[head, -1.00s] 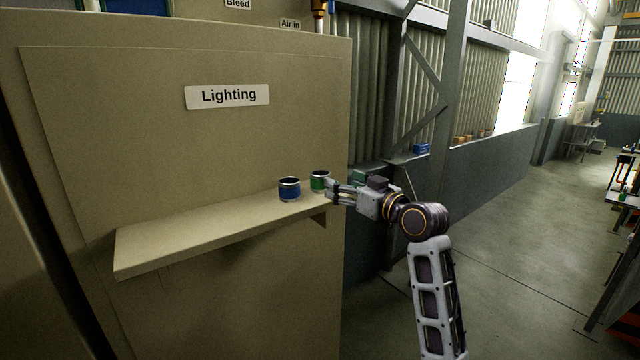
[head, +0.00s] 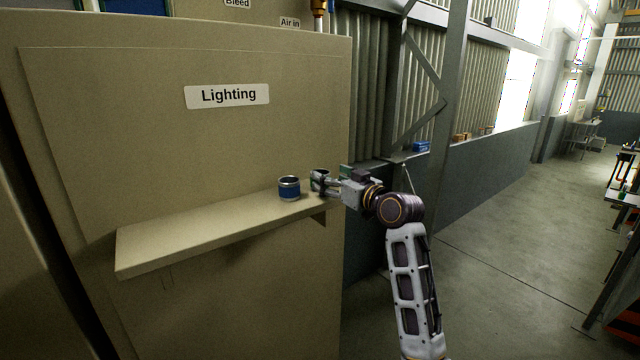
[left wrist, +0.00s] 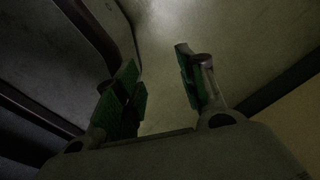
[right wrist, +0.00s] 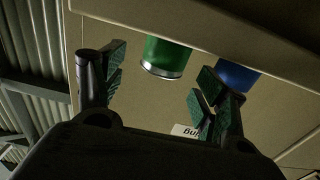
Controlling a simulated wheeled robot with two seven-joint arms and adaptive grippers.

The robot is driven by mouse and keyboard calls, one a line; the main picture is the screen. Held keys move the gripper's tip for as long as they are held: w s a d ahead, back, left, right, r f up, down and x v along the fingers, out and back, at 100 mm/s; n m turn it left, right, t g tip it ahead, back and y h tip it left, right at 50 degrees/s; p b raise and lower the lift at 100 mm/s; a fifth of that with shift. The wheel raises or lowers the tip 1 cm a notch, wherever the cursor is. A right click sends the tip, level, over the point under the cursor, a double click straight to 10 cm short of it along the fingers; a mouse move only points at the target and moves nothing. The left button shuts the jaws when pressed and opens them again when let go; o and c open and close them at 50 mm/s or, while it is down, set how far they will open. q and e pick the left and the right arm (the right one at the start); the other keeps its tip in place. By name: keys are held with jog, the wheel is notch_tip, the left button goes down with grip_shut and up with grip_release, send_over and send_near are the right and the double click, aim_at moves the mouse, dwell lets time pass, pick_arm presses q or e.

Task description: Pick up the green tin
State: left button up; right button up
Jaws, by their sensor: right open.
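In the right wrist view the green tin (right wrist: 167,57) shows between the two open fingers, nearer the picture's top. My right gripper (right wrist: 155,88) is open around the tin's sides, and I cannot tell whether either finger touches it. My left gripper (left wrist: 160,85) shows only in its own wrist view, open and empty.
A blue tin (head: 289,189) stands on the shelf just left of the green tin; in the right wrist view this blue tin (right wrist: 237,78) is close behind one finger. A panel labelled "Lighting" (head: 228,96) rises behind the shelf. The shelf's left part is clear.

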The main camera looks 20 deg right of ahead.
jog(key=shift+p+x, duration=0.35)
jog(key=shift+x, duration=1.35)
jog(key=shift+w+a+f, duration=0.1)
jog(key=shift+w+a, duration=0.25)
jog(key=shift+w, duration=0.4)
pick_arm(q)
jog(key=shift+s+d+r, duration=0.2)
jog(key=shift+s+d, duration=0.05)
jog(key=shift+d, duration=0.15)
jog(key=shift+s+d+r, duration=0.2)
jog(key=shift+d, duration=0.2)
pick_arm(e)
jog(key=shift+a, duration=0.1)
pick_arm(q)
jog(key=shift+s, duration=0.1)
pick_arm(e)
jog(key=c, duration=1.1)
pick_arm(q)
jog(key=shift+w+a+r, duration=0.1)
jog(key=shift+w+a, duration=0.45)
jog(key=shift+w, duration=0.3)
